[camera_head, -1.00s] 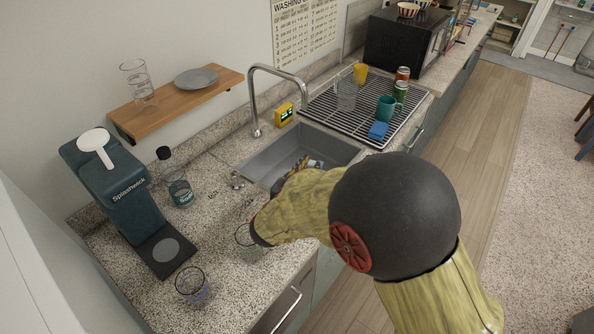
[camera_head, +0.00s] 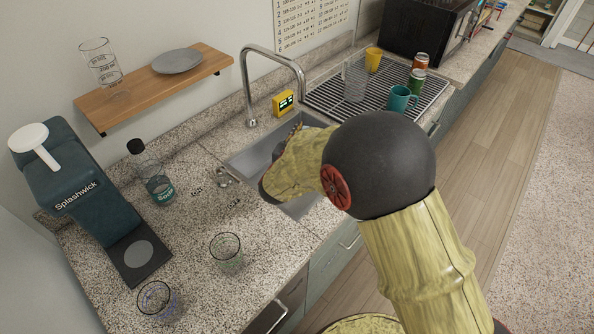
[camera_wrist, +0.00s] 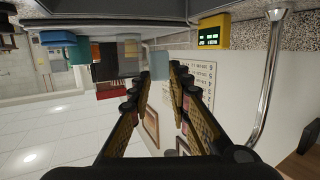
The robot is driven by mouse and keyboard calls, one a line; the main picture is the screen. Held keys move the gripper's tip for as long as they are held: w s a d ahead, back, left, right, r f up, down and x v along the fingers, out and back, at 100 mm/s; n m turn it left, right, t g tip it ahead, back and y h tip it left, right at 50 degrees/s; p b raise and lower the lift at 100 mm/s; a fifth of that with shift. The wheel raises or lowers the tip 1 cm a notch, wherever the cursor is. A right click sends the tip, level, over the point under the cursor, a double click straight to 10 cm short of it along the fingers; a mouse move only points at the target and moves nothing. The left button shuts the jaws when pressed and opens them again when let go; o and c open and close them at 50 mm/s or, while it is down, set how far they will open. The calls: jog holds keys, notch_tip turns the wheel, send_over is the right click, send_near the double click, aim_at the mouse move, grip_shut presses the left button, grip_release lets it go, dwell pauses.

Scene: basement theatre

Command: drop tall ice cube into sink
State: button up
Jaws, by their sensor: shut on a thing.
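The grey sink (camera_head: 245,163) is set in the speckled counter, under the curved metal faucet (camera_head: 247,90). My arm reaches over it and hides much of its basin. In the wrist view, my gripper (camera_wrist: 159,72) is closed on a small, pale, see-through block, which I take to be the tall ice cube (camera_wrist: 159,64), between its fingertips. In the head view my gripper shows only in part behind my wrist, over the sink, and the ice cube is hidden. The wrist view is upside down.
A drying rack (camera_head: 325,96) with a tall glass, yellow cup, teal mug (camera_head: 401,99) and cans stands right of the sink. A yellow timer (camera_head: 283,103) sits behind it. Two glasses (camera_head: 226,252), a bottle (camera_head: 158,185) and a Splashwick dispenser (camera_head: 75,190) stand on the left.

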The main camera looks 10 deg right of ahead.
notch_tip(320, 180, down, 4)
jog(key=b, duration=0.3)
jog(key=shift+f, duration=0.1)
jog(key=o, duration=1)
jog(key=shift+c, duration=0.2)
jog(key=shift+s+a, duration=0.1)
jog(key=v, duration=1.2)
